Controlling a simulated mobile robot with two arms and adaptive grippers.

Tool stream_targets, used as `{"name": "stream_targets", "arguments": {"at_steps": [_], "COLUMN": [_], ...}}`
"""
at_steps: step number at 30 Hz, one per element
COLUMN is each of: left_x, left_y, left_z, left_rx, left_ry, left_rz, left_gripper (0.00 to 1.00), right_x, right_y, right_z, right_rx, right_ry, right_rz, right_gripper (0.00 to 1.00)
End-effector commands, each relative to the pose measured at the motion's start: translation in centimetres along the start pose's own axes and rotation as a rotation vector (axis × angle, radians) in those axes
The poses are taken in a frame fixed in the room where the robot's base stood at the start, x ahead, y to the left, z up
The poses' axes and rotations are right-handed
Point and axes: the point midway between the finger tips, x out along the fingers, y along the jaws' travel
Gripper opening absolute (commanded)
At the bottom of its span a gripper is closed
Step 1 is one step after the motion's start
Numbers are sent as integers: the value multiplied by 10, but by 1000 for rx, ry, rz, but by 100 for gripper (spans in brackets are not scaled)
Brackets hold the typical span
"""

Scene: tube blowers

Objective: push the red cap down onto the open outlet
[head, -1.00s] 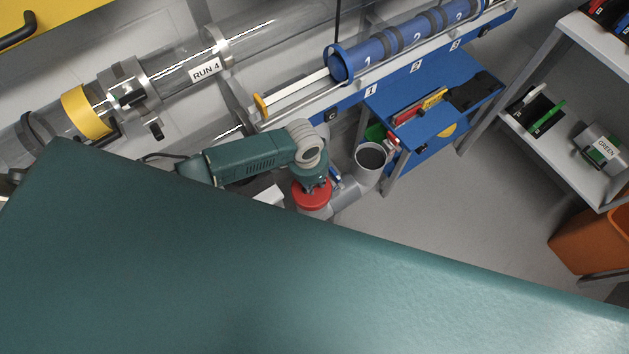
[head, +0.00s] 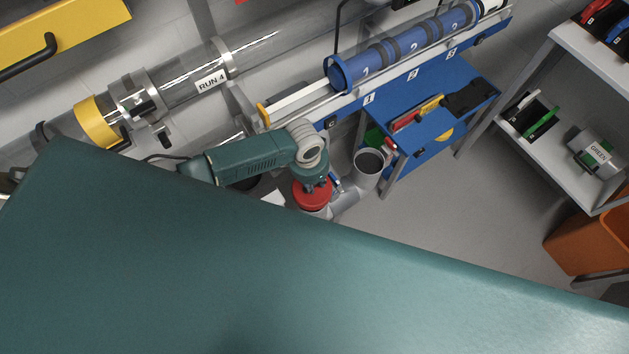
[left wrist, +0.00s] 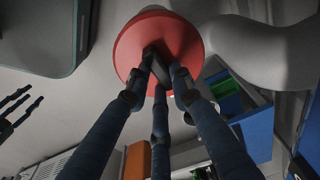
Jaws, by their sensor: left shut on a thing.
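The red cap (head: 312,197) is a round disc with a dark grip in its middle. My left gripper (head: 318,184) is shut on that grip from above; its dark blue fingers also meet on the cap (left wrist: 131,47) in the left wrist view. In the head view the cap is over the upright end of a grey pipe (head: 345,200). The cap hides the outlet under it, so I cannot tell whether it is fully seated. My right gripper (left wrist: 18,105) shows at the left edge of the left wrist view, fingers spread and empty.
A grey pipe elbow with an open mouth (head: 369,162) stands just right of the cap. A blue bench (head: 425,133) and a rail with blue carriers (head: 400,48) are behind. A shelf (head: 600,68) and an orange bin (head: 580,245) stand at the right.

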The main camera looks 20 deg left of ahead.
Motion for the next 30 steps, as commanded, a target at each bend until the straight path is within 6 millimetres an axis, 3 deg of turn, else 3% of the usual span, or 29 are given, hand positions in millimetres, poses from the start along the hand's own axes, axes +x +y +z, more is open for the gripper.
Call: {"name": "stream_targets", "arguments": {"at_steps": [30], "left_x": [-3], "left_y": [0], "left_z": [0], "left_rx": [1], "left_ry": [0], "left_rz": [-1], "left_gripper": [0], "right_x": [-8], "right_y": [0], "right_z": [-1], "right_rx": [0], "right_ry": [0], "right_rz": [0], "right_gripper": [40]}}
